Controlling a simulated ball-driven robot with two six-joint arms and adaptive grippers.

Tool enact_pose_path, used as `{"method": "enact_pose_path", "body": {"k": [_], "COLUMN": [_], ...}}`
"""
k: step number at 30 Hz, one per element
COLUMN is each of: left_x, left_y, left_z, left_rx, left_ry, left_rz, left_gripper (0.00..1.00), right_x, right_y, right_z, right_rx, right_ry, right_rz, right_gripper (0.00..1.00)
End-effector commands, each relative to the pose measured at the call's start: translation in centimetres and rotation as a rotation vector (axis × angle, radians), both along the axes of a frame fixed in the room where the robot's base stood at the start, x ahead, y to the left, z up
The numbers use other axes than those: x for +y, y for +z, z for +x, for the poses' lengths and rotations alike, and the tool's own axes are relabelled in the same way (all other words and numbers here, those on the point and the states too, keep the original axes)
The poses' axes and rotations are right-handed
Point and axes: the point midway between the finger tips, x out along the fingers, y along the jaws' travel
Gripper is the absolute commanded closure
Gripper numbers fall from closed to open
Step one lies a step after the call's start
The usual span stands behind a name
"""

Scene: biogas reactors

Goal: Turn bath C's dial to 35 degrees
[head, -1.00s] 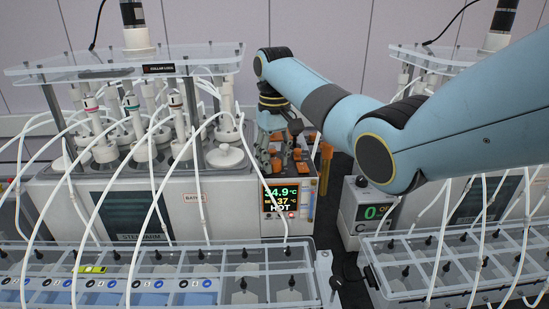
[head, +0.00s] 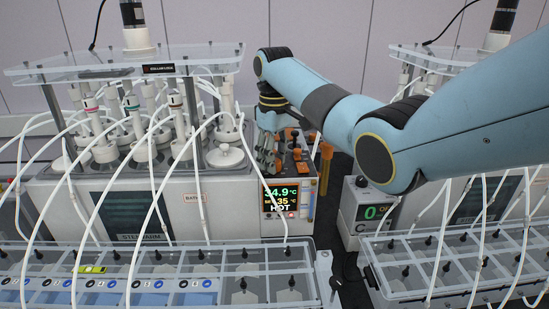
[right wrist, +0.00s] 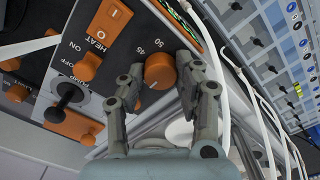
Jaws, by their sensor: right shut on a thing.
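The bath's orange dial (right wrist: 158,71) shows in the right wrist view, with 45 and 50 printed on the dark panel (right wrist: 128,62) around it. My right gripper (right wrist: 161,76) is shut on this dial, one finger on each side. In the head view my right gripper (head: 268,158) is at the right end of the bath's top, and the dial is hard to make out there. The bath's display (head: 280,198) reads 34.9 °C, with 35 °C below it and the word HOT. The bath's label (head: 194,198) starts with BATH; its letter is unclear. My left gripper is not in view.
Orange switches, including one marked HEAT (right wrist: 110,22), and a black knob (right wrist: 69,92) sit close to the dial. White tubes (right wrist: 233,85) run near the fingers. A small box marked C (head: 359,228) stands right of the bath. A clear-lidded tray (head: 180,263) lies in front.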

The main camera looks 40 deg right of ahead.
Motion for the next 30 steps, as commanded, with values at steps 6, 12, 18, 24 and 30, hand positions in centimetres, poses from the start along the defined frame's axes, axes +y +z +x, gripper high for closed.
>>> {"method": "enact_pose_path", "body": {"k": [6,12,18,24,30], "left_x": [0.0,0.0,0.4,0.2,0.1], "left_y": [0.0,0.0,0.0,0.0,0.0], "left_z": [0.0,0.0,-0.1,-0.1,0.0], "left_rx": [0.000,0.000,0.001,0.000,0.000], "left_ry": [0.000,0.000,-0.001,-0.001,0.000], "left_rz": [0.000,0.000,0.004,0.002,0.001], "left_gripper": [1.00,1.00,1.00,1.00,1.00], "right_x": [0.0,0.0,0.0,0.0,0.1], "right_y": [0.1,0.0,0.3,3.2,6.4], "right_z": [0.1,0.0,0.1,0.2,0.2], "right_rx": [-0.003,-0.001,-0.002,-0.005,-0.004], "right_ry": [0.000,-0.001,-0.001,-0.001,-0.001], "right_rz": [0.001,0.000,0.000,0.000,0.001], "right_gripper": [0.56,0.43,0.43,0.43,0.43]}}
